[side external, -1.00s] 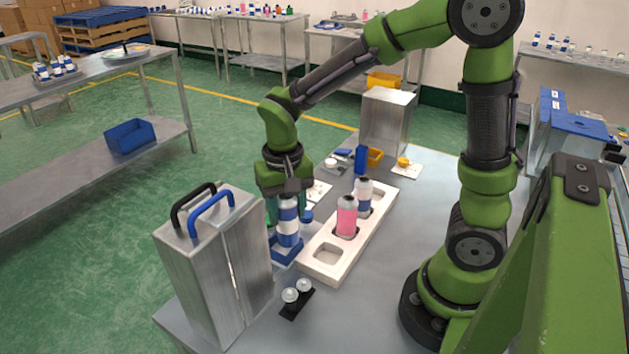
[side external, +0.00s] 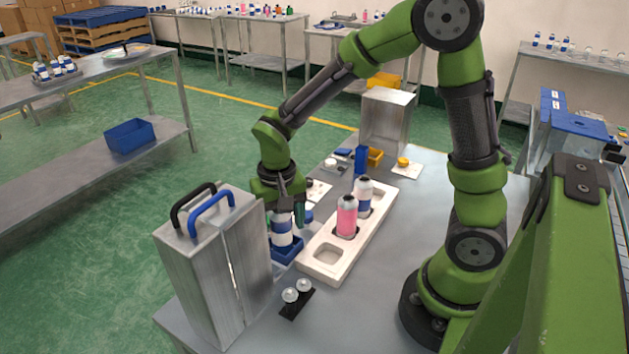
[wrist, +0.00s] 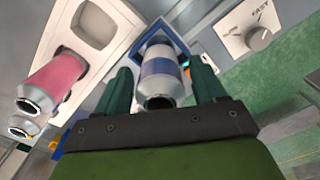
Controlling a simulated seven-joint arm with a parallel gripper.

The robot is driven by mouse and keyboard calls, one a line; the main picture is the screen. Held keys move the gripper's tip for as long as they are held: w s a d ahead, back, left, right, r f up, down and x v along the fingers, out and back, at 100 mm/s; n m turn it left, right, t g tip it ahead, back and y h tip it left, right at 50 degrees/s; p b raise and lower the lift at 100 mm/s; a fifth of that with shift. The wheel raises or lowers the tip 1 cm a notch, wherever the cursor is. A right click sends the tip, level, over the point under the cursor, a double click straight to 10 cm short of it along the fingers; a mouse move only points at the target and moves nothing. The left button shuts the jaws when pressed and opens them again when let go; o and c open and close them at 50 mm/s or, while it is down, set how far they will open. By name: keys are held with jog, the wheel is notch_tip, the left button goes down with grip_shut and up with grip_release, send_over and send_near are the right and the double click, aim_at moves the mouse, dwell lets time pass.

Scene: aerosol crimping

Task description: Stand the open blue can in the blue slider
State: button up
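The open blue can (side external: 281,236), white with blue bands, stands upright, its lower end inside the blue slider (side external: 290,253). In the wrist view the can (wrist: 160,72) shows its dark open mouth towards the camera, with the slider's blue rim (wrist: 137,42) around its far end. My gripper (side external: 283,220) is over the slider with one finger on each side of the can. In the wrist view narrow gaps show between the can and both fingers, so my gripper (wrist: 162,75) looks open around it. The can's base is hidden by the slider wall.
A white tray (side external: 318,273) beside the slider holds a pink can (side external: 347,217) and another blue-white can (side external: 364,195); its front pocket is empty. A metal box with handles (side external: 215,265) stands close on the left. A black holder with two clear caps (side external: 297,298) lies in front.

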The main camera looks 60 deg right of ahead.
notch_tip(320, 180, up, 12)
jog(key=shift+r, duration=0.15)
jog(key=s+r+n+t+y, duration=0.2)
jog(key=s+r+t, duration=0.2)
jog(key=s+t, duration=0.3)
jog(key=s, duration=0.3)
jog(key=shift+s+d+n, duration=0.15)
jog(key=shift+d+n, duration=0.2)
jog(key=shift+n, duration=0.05)
jog(key=shift+r, duration=0.1)
jog(key=shift+c, duration=0.5)
dwell(0.6)
